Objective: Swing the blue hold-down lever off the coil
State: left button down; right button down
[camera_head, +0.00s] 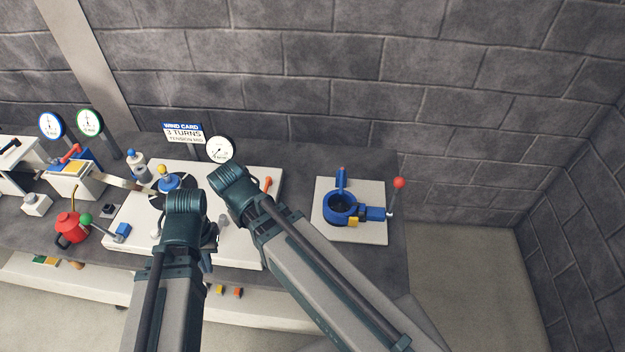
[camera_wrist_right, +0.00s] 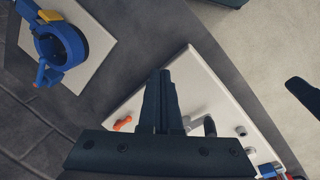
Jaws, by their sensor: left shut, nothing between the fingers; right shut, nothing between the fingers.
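A dark coil (camera_head: 155,201) lies on the white base plate (camera_head: 122,207), partly hidden behind my left arm. A blue part (camera_head: 170,184) with a yellow knob (camera_head: 162,170) sits over the coil's middle; I cannot make out its full lever shape. My left gripper (camera_head: 207,262) is low beside its arm, near the plate's front edge; its tips are hardly visible. My right gripper (camera_wrist_right: 163,85) is shut and empty above the right part of the plate in the right wrist view. My right arm hides it in the head view.
A red can (camera_head: 70,228) and a green-ball lever (camera_head: 86,219) are left. Gauges and a sign (camera_head: 183,132) stand behind.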

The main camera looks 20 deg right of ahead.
jog(key=w+d+m+h, duration=0.2)
jog(key=w+d+m, duration=0.3)
jog(key=w+d, duration=0.5)
jog(key=m+h+b, duration=0.3)
jog(key=m+b, duration=0.1)
jog(key=b, duration=0.6)
send_near(341, 182)
notch_tip(341, 182, down, 6)
jog(key=w, duration=0.3)
jog(key=s+d, duration=0.2)
jog(key=shift+s+d+t, duration=0.2)
jog(key=shift+d+t, duration=0.1)
jog(key=shift+s, duration=0.1)
